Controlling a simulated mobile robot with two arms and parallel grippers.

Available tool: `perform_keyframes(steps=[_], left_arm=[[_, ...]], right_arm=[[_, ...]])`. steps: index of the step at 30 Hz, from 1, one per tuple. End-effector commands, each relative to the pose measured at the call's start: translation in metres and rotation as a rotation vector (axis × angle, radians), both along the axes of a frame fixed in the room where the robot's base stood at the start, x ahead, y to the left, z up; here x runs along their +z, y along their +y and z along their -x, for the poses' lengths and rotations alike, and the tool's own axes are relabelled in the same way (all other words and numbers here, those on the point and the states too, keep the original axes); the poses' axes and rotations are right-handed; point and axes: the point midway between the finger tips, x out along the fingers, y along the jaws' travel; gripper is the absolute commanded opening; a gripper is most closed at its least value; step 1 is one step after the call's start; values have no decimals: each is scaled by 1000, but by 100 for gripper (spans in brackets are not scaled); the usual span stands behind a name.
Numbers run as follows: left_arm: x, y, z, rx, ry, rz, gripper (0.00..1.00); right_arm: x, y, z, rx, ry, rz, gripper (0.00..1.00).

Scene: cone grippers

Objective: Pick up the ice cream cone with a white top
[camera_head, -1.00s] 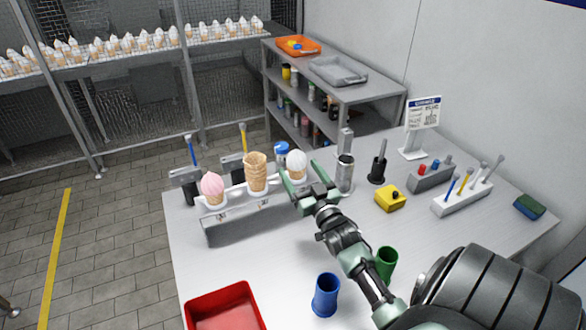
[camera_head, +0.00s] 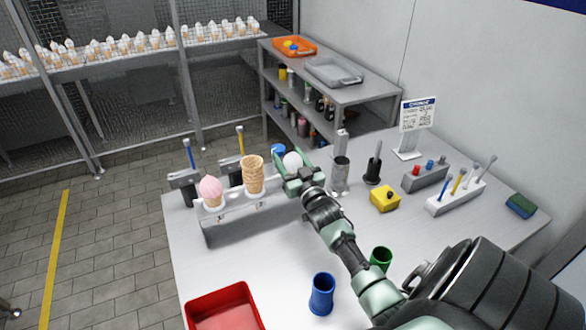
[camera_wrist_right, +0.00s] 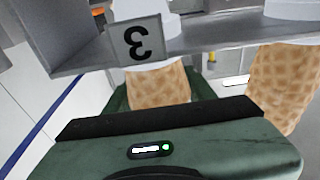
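The ice cream cone with a white top (camera_head: 293,160) stands at the right end of a grey holder (camera_head: 222,231), past a plain cone and a pink-topped one. My right gripper (camera_head: 294,173) is at this cone, with a finger on either side of it; its lower part is hidden in the head view. In the right wrist view, a waffle cone (camera_wrist_right: 158,84) hangs below the holder's plate marked 3, between green finger parts of my right gripper (camera_wrist_right: 160,102). I cannot tell whether the fingers press on it. My left gripper is not in view.
The plain cone (camera_head: 253,173) and pink-topped cone (camera_head: 210,189) stand close on the left. A metal canister (camera_head: 340,174) stands just right of the gripper. A red tray (camera_head: 226,301), blue cup (camera_head: 322,293) and green cup (camera_head: 381,259) are nearer me.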

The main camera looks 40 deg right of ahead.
Motion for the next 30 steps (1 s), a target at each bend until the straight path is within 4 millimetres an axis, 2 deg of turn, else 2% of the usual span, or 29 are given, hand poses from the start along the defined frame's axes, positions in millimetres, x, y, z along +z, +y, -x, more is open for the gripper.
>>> perform_keyframes(steps=[8, 14, 20, 30], left_arm=[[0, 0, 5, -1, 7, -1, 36], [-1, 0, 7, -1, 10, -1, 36], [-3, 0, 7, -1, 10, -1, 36], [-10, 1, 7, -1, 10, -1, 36]], right_arm=[[1, 0, 0, 0, 0, 0, 35], [13, 0, 0, 0, -3, 1, 35], [46, 0, 0, 1, -4, 4, 35], [132, 0, 0, 1, -7, 5, 35]])
